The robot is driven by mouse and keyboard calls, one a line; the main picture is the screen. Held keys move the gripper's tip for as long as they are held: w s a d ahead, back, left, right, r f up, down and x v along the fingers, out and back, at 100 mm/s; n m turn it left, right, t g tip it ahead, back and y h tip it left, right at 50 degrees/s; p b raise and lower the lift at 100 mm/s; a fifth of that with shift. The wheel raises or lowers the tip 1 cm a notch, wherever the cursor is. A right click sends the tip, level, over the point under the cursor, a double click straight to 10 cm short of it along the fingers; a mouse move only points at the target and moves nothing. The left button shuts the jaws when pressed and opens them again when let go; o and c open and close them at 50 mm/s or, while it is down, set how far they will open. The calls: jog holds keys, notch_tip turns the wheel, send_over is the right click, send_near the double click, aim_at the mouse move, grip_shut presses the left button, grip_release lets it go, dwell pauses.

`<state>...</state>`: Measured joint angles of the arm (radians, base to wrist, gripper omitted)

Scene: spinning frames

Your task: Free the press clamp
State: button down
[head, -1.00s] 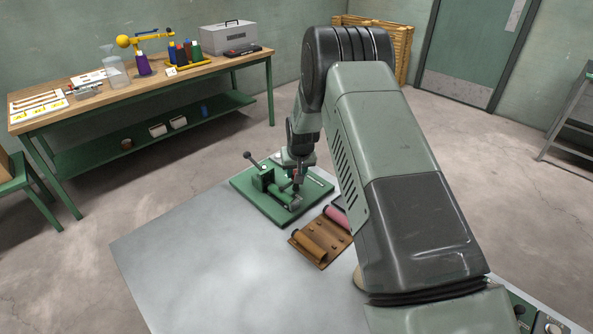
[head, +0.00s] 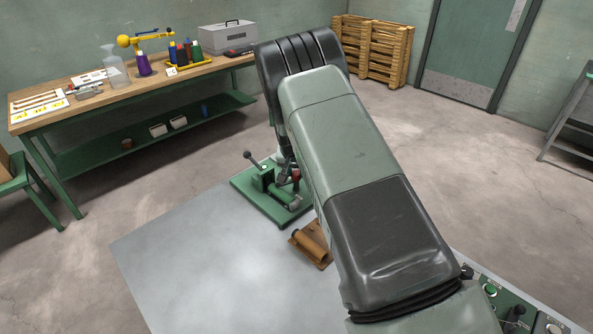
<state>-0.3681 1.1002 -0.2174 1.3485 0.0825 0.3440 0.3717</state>
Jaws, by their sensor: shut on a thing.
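The green press clamp (head: 265,181) stands on a green base plate (head: 246,196) at the back edge of the grey table. It has a black-knobbed lever at its left, tilted up to the left. A red-tipped handle (head: 296,175) stands roughly upright at its right side. My gripper (head: 287,172) is low over the clamp, against the red-tipped handle, and is shut on it. My forearm hides most of the gripper and the right part of the base plate, so the exact finger contact is not clear.
A brown holder with a roll (head: 312,242) lies in front of the clamp, partly behind my arm. The grey table (head: 215,270) is clear at front left. A workbench (head: 190,82) with tools stands at the back left. A control panel (head: 510,310) is at bottom right.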

jog(key=m+h, duration=0.1)
jog(key=m, duration=0.2)
jog(key=shift+a+m+g, duration=0.15)
jog(key=shift+m+g, duration=0.15)
jog(key=shift+m, duration=0.1)
jog(key=m, duration=0.1)
jog(key=m+h, duration=0.1)
jog(key=m, duration=0.1)
jog(key=shift+w+a+m+g+h, duration=0.1)
jog(key=shift+m+g+h, duration=0.2)
jog(key=shift+g, duration=0.1)
jog(key=m+g, duration=0.1)
jog(key=m, duration=0.2)
jog(key=m+g+h, duration=0.1)
jog(key=m, duration=0.2)
jog(key=shift+w+m, duration=0.15)
jog(key=shift+m, duration=0.15)
jog(key=c, duration=0.8)
grip_release()
jog(key=shift+o, duration=0.2)
jog(key=w+v, duration=0.1)
jog(key=v, duration=0.9)
jog(key=shift+s+a+r, duration=0.25)
jog(key=shift+s+r, duration=0.1)
jog(key=shift+s, duration=0.05)
